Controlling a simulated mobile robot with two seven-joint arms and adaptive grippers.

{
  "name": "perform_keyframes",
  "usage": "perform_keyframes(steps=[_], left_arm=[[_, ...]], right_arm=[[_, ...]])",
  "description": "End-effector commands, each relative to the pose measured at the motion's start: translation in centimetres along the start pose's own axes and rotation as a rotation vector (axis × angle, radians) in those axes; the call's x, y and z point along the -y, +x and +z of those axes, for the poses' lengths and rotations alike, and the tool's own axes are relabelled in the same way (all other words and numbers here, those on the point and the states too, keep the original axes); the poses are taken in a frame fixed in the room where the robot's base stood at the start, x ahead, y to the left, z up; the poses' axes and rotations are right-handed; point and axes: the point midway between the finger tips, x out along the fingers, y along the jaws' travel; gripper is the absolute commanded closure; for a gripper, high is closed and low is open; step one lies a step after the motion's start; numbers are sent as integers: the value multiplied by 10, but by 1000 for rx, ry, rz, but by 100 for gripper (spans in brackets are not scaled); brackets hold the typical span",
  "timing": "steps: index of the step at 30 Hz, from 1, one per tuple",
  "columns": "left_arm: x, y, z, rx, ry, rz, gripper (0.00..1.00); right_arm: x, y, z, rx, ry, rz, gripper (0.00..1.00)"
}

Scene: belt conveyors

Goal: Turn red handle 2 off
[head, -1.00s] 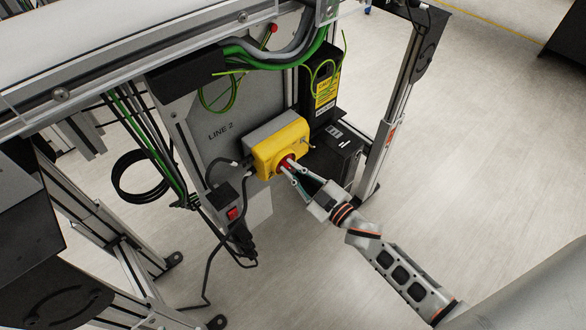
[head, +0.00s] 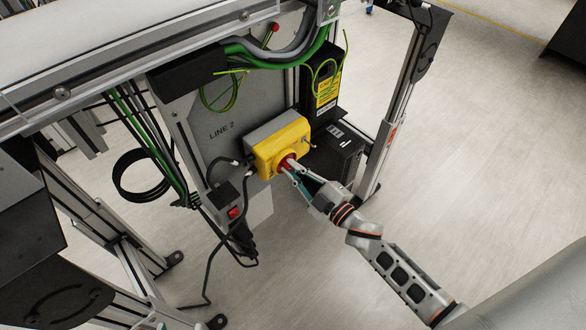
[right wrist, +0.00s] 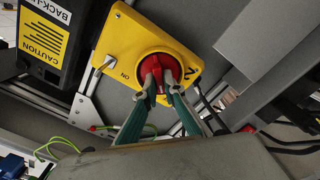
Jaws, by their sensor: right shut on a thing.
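Red handle 2 (head: 287,162) is a round red rotary knob on the front of a yellow switch box (head: 267,156), mounted on a grey panel marked "LINE 2". My right gripper (head: 288,166) reaches it from the lower right, with its fingertips on the knob. In the right wrist view, the red handle (right wrist: 152,68) sits between the two fingertips, which are shut on its grip bar. An "ON" mark shows on the yellow face beside the knob. The fingers hide part of the knob, so its exact setting is unclear. My left gripper is not in view.
Black cables run from the box to a small red rocker switch (head: 233,213) at lower left. A black box with a yellow caution label (head: 325,91) stands behind to the right. The conveyor frame's upright (head: 393,125) is further right. The floor at right is clear.

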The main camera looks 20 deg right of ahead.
Motion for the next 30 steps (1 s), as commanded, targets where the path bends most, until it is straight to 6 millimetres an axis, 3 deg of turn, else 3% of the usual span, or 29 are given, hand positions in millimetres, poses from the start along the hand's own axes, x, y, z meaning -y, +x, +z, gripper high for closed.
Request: perform_keyframes(steps=[1, 3, 4, 17, 30], left_arm=[[0, 0, 1, 1, 0, 0, 60], [0, 0, 2, 3, 0, 1, 60], [0, 0, 2, 4, 0, 1, 60], [-1, 0, 3, 5, 6, 5, 60], [0, 0, 3, 6, 4, 3, 60]], right_arm=[[1, 0, 1, 1, -3, -1, 100], [1, 0, 1, 2, -3, -1, 78], [1, 0, 1, 1, -2, -1, 74], [1, -7, 1, 2, -1, -2, 74], [1, -88, 1, 3, -1, -3, 74]])
